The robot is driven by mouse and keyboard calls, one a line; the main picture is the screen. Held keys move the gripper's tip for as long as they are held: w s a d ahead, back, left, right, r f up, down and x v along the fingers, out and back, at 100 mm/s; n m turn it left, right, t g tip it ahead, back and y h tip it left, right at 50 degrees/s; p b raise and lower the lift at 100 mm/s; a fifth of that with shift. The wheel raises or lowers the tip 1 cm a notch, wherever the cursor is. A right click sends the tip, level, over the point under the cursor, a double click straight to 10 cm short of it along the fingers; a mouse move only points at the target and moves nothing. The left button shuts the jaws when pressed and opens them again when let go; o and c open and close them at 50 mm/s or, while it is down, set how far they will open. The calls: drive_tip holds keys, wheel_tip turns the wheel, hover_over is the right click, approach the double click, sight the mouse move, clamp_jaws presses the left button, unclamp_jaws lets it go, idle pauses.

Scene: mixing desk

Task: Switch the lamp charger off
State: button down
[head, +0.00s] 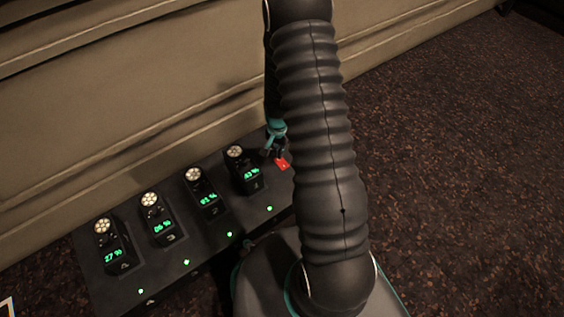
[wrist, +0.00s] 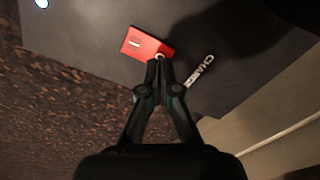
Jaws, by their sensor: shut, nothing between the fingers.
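The lamp charger (head: 190,262) is a dark flat box on the floor against the wall panel, with several lamps standing in it. Its red rocker switch (head: 282,164) is at the right end in the head view. In the wrist view the switch (wrist: 146,44) shows a white bar mark, with partly covered white lettering beside it. My gripper (head: 271,149) is shut and empty. In the wrist view its closed fingertips (wrist: 158,66) are at the edge of the switch; whether they touch it I cannot tell. My arm hides part of the charger's right end.
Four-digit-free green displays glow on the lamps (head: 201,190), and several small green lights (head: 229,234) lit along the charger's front. The beige wall panel (head: 120,70) stands close behind. Dark speckled carpet (head: 460,170) is open to the right.

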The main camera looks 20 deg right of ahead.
drive_tip(key=shift+f, duration=1.15)
idle(0.8)
drive_tip(key=shift+r, duration=0.15)
drive_tip(key=shift+r+p, duration=2.05)
drive_tip(key=shift+r, duration=1.35)
